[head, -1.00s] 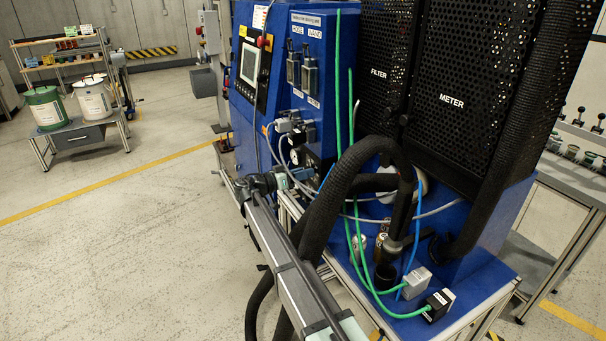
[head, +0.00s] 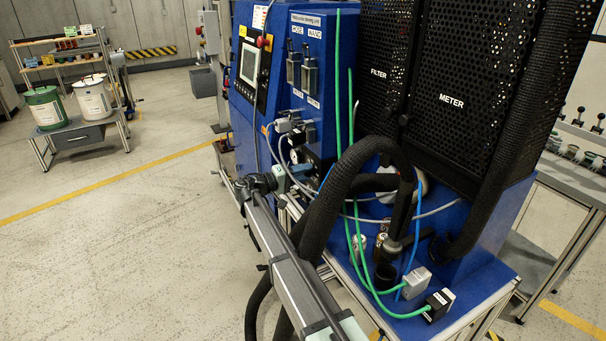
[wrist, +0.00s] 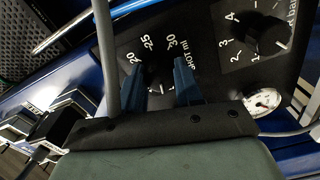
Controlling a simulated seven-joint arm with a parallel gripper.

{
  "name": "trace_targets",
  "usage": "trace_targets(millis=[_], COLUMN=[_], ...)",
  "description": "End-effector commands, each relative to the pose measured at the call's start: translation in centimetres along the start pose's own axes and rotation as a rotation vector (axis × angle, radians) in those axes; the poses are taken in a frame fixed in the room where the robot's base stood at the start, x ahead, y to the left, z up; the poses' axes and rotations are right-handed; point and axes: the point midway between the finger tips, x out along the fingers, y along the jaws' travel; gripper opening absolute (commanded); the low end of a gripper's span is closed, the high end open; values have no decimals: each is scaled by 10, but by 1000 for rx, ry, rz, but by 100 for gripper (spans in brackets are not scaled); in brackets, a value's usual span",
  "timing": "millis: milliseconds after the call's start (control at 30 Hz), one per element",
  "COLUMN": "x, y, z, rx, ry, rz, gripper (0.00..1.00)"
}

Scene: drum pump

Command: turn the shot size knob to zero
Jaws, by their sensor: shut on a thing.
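The shot size knob (wrist: 161,82) shows in the wrist view as a dark shape between my fingers, mostly hidden by them. Its dial plate (wrist: 190,62) reads "SHOT ml", with 20, 25 and 30 visible around it. My gripper (wrist: 160,75) has its two blue fingers on either side of the knob and is shut on it. Where the knob's pointer stands is not clear. In the head view my gripper (head: 287,180) is against the front of the blue machine (head: 320,120), and the knob is hidden there.
A second knob (wrist: 264,36) with a bar scale is at the upper right in the wrist view, with a round gauge (wrist: 264,102) below it. A grey hose (wrist: 106,60) passes close to my left finger. A thick black hose (head: 325,205) stands right of my arm.

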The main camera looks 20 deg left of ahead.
Motion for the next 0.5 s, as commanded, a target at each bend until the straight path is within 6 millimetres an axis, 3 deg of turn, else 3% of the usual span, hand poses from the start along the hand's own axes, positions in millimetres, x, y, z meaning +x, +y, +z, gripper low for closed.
trace_targets(millis=[500], x=[1], y=[1], z=[-1], rx=[-491], ry=[-1], rz=[1], gripper=[5])
